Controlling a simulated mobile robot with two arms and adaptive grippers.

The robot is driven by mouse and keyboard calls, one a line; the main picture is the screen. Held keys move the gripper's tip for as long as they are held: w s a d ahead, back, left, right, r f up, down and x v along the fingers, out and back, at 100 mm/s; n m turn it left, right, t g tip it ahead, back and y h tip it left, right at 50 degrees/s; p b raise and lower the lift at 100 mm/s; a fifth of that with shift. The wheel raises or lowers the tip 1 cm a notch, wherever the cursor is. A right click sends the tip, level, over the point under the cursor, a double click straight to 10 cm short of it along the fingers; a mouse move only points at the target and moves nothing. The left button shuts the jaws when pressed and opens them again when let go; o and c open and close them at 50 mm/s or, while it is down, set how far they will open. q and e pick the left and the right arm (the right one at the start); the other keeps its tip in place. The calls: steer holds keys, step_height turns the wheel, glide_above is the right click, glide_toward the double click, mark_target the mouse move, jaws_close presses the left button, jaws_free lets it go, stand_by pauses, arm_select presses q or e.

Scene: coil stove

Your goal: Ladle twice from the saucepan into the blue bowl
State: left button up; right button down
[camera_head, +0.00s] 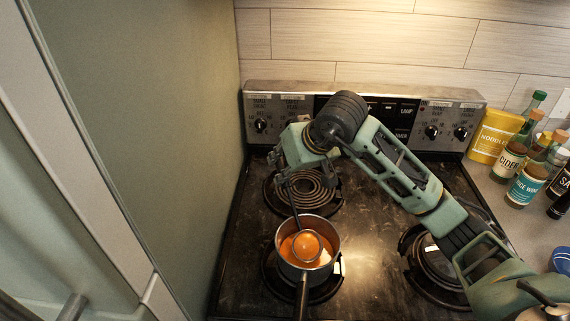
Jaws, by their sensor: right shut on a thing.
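The saucepan (334,238) sits on the front left burner, its dark handle toward the front edge, with orange liquid (287,248) inside. A ladle (296,208) stands tilted in the pan, and its round bowl, full of orange liquid, shows within the pan's rim. I cannot tell whether the ladle's bowl touches the liquid. My right gripper (281,168) is above the rear left burner, shut on the upper part of the ladle's handle. A blue thing, apparently the blue bowl (562,261), is cut off at the right edge on the counter. My left gripper is out of view.
A tall greenish panel (140,110) closes off the stove's left side. The control panel (285,115) rises behind. A yellow noodles box (494,137) and several bottles stand on the right counter. A lidded pot (545,306) shows at bottom right. My right arm spans the right burners.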

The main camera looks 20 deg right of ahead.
steer(key=shift+s, duration=0.35)
steer(key=shift+r, duration=0.35)
steer(key=shift+r+p, duration=1.55)
steer(key=shift+r, duration=0.95)
steer(key=shift+w+f+g+p, duration=0.15)
steer(key=shift+w+g+p, duration=0.2)
steer(key=shift+p, duration=0.25)
steer(key=shift+w+f+g+p, duration=0.65)
steer(key=shift+g+p, duration=0.2)
steer(key=shift+p, duration=0.15)
steer(key=shift+w+f+g+p, duration=0.25)
steer(key=shift+w+g+p, duration=0.15)
steer(key=shift+w+g, duration=0.1)
steer(key=shift+w+f+m+g+p, duration=0.15)
steer(key=shift+w+m+g+p, duration=0.2)
steer(key=shift+g+p, duration=0.25)
steer(key=shift+w+f+g, duration=0.15)
steer(key=shift+g, duration=0.25)
